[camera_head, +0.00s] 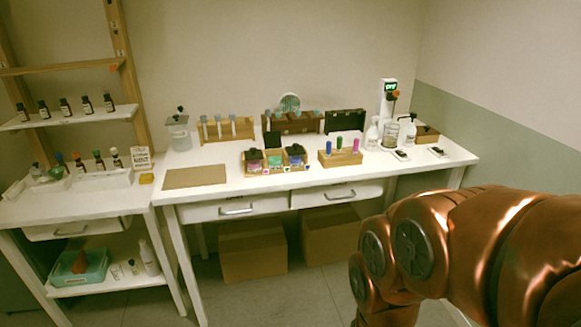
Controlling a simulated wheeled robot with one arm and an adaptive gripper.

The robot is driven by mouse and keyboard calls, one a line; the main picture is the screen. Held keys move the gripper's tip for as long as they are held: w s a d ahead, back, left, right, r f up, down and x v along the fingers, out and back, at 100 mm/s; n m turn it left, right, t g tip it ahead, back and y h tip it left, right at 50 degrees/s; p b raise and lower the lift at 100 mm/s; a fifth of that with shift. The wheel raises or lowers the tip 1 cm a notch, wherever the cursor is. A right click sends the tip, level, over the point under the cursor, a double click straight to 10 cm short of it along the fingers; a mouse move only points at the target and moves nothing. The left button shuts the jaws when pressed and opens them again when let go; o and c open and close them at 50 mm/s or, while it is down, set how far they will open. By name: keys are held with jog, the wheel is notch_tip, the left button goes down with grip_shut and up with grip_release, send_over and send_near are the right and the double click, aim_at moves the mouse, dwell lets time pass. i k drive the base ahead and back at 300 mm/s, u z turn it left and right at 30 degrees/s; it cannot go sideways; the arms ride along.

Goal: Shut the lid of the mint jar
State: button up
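Three small jars sit in a wooden tray (263,173) at the front middle of the white table. The middle jar (274,161) shows green contents and is probably the mint jar, but I cannot read its label. A dark lid (272,139) stands upright behind it, apparently open. The left jar (254,165) looks purple and the right jar (296,160) looks blue, each with dark parts at the top. My copper arm fills the lower right, in front of the table. My gripper is not visible.
A wooden block with coloured vials (340,157) stands right of the tray. Racks (290,124) stand behind. A tan mat (195,177) lies left. Spray bottles (372,133) and a device (388,98) are at right. The table's front strip is mostly clear.

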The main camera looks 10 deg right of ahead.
aim_at(272, 139)
jog(key=z, duration=0.15)
jog(key=i, duration=1.25)
jog(key=u, duration=0.65)
jog(key=i, duration=0.45)
jog(key=u, duration=0.25)
